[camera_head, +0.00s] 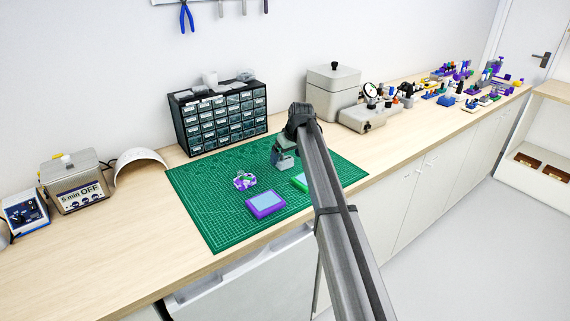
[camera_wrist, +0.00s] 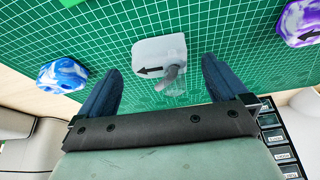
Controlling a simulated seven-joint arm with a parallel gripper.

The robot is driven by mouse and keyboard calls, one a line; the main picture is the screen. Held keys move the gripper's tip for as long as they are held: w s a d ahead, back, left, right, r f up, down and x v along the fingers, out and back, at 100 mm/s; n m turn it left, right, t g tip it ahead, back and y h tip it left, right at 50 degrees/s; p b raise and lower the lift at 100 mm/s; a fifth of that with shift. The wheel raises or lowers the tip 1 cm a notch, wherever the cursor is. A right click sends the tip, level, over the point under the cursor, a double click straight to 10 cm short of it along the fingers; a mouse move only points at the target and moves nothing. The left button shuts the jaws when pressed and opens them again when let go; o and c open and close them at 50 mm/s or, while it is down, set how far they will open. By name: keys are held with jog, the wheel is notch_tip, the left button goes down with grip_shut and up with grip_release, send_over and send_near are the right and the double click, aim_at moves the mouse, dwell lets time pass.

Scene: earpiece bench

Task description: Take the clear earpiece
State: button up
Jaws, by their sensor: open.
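In the wrist view, a pale grey-white block (camera_wrist: 158,50) with a black arrow lies on the green mat, ahead of and between my fingertips. A grey bent stalk (camera_wrist: 172,76) stands out from its near side. A faint see-through shape, which looks like the clear earpiece (camera_wrist: 180,96), shows over the mat grid beside the stalk; its exact outline is hard to tell. My gripper (camera_wrist: 160,66) is open, with one dark blue finger on each side and nothing clasped. In the head view my gripper (camera_head: 284,160) is above the mat's right part and hides the block.
A blue-white marbled piece (camera_wrist: 62,74) and a purple-white marbled piece (camera_wrist: 298,24) lie on either side. A drawer cabinet (camera_head: 220,118) stands behind. The mat's left part is clear.

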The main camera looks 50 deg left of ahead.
jog(key=shift+x, duration=1.35)
jog(key=c, duration=1.2)
